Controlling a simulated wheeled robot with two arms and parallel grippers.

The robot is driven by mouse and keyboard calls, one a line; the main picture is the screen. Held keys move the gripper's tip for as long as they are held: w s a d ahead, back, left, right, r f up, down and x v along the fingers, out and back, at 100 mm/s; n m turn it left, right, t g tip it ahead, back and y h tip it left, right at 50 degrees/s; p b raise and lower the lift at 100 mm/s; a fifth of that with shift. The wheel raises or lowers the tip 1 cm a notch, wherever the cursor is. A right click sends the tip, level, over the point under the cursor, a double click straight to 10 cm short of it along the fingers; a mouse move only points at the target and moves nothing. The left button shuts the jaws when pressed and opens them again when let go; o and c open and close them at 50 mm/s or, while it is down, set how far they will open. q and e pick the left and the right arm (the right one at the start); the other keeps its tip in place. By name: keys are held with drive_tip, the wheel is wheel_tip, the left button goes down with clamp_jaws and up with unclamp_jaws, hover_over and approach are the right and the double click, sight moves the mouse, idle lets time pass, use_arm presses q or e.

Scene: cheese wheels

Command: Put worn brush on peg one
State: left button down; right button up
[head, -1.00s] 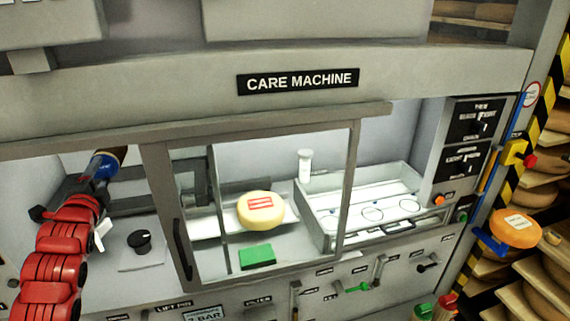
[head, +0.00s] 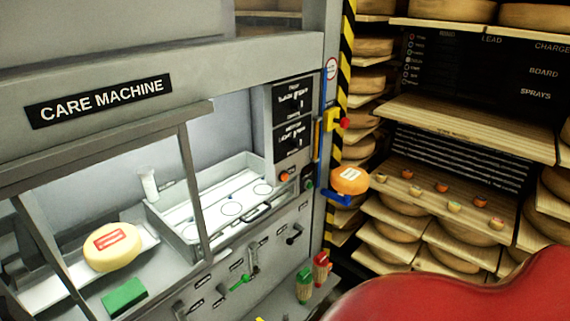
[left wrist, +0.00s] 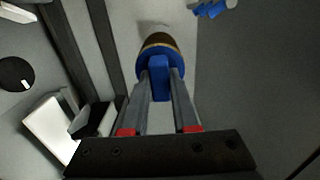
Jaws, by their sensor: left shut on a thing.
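In the left wrist view my left gripper (left wrist: 161,80) is shut on the blue handle of a brush (left wrist: 158,48). The brush has a round blue collar, a thin yellow band and a dark brown head pointing away from the gripper. I cannot tell how worn it is. The left gripper and brush are out of the head view. I cannot make out a marked peg one in either view. My right gripper is not in view.
The care machine holds a labelled yellow cheese (head: 111,246), a green block (head: 124,296) and a tray (head: 186,232). An orange labelled round (head: 349,181) sits on a blue bracket. A shelf (head: 455,180) at right carries several small round pieces. Red and green bottles stand low in front.

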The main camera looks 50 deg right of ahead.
use_arm(q)
drive_tip(key=shift+s+f, duration=0.15)
drive_tip(key=shift+f, duration=0.05)
idle(0.4)
drive_tip(key=shift+s+a+r, duration=0.1)
drive_tip(key=shift+s, duration=0.8)
drive_tip(key=shift+s+b, duration=0.1)
drive_tip(key=shift+b, duration=0.2)
drive_tip(key=shift+s+a+r, duration=0.1)
drive_tip(key=shift+s, duration=2.75)
